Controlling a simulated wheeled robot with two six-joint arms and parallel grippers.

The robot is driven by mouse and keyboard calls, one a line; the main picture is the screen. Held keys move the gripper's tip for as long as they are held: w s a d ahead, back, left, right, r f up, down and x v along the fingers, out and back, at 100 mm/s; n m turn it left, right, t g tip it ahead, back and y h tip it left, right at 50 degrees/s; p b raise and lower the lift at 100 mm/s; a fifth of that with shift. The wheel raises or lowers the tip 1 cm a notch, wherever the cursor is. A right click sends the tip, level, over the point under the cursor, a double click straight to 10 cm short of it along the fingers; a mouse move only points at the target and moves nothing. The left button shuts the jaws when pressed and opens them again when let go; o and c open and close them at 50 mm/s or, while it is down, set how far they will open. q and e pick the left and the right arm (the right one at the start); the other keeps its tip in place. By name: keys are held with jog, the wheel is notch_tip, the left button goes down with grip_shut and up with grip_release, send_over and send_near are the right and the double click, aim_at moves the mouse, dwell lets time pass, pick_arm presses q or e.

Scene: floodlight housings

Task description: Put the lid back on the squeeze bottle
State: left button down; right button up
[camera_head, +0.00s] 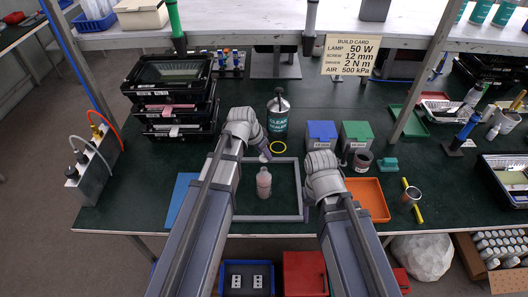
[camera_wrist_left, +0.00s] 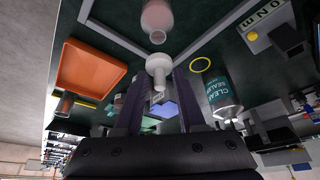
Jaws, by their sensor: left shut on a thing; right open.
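The squeeze bottle (camera_head: 264,184), pinkish and translucent, stands upright inside a grey square frame (camera_head: 238,218) on the green bench. In the left wrist view the bottle (camera_wrist_left: 158,15) shows at the top, with its bare pale neck (camera_wrist_left: 157,37) pointing toward me. My left gripper (camera_head: 264,152) is shut on the white lid (camera_wrist_left: 158,66) and holds it apart from the neck, behind the bottle in the head view. My right gripper (camera_head: 306,210) is open at the frame's right side; its fingers are mostly hidden by its wrist.
A yellow ring (camera_head: 278,148) and a clear sealer can (camera_head: 278,118) stand behind the frame. Blue (camera_head: 321,134) and green (camera_head: 356,135) bins are behind my right wrist. An orange tray (camera_head: 368,198) lies right, a blue mat (camera_head: 181,196) left. Stacked black trays (camera_head: 168,85) stand back left.

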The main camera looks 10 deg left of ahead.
pick_arm(q)
jog(key=shift+f+b, duration=2.3)
jog(key=shift+f, duration=0.35)
jog(key=shift+f, duration=0.15)
grip_release()
dwell(0.6)
jog(key=shift+r+p, duration=3.4)
jog(key=shift+r, duration=0.2)
jog(key=shift+c, duration=0.2)
